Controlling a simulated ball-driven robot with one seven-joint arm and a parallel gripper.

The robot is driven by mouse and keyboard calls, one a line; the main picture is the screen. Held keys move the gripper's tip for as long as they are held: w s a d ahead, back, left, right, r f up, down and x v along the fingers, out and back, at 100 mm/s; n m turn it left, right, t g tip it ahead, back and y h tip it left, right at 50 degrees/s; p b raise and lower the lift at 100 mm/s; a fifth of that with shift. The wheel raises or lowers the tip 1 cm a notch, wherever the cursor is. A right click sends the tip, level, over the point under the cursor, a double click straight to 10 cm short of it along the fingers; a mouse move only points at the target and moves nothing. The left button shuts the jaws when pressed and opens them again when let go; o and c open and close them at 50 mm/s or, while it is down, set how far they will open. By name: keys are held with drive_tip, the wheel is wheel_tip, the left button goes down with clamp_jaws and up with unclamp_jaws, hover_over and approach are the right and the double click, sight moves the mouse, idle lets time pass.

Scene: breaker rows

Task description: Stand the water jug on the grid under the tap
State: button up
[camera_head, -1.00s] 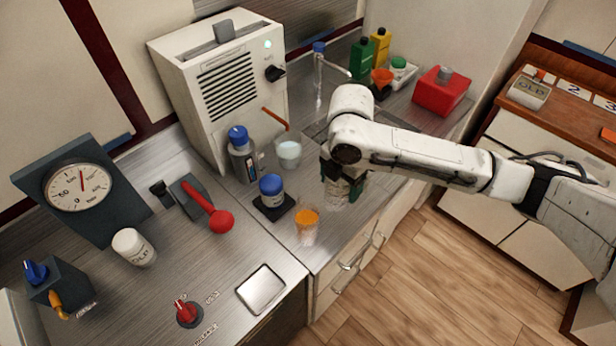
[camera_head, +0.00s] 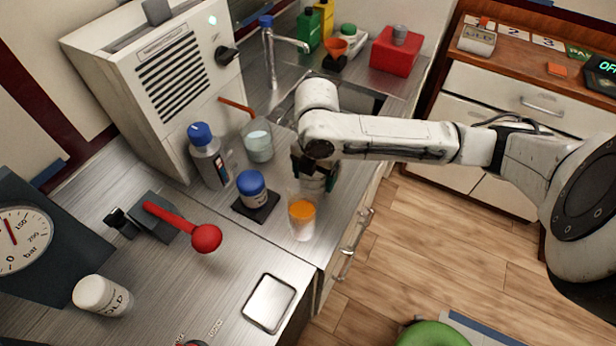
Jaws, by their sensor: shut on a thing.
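My gripper (camera_head: 316,172) is shut on a clear vessel (camera_head: 312,184), which looks like the water jug, over the counter near its front edge. The gripper fingers hide much of the jug, and I cannot tell whether its base touches the counter. The tap (camera_head: 267,52) has a blue top and a spout reaching right, behind the sink (camera_head: 366,101). It is farther back than my gripper. My arm covers part of the sink area, and I cannot make out the grid clearly.
A clear glass with orange contents (camera_head: 302,216) stands just in front of the jug. A beaker of pale liquid (camera_head: 257,143), a blue-lidded jar (camera_head: 252,188) and a grey bottle (camera_head: 209,158) stand to the left. A red box (camera_head: 396,54) stands at the back right.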

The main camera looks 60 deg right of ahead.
drive_tip(key=shift+s+r, duration=0.1)
drive_tip(key=shift+r, duration=0.05)
drive_tip(key=o, duration=0.6)
drive_tip(key=shift+f, duration=0.2)
drive_tip(key=o, duration=0.4)
drive_tip(key=shift+o, duration=0.2)
drive_tip(key=shift+r, duration=0.1)
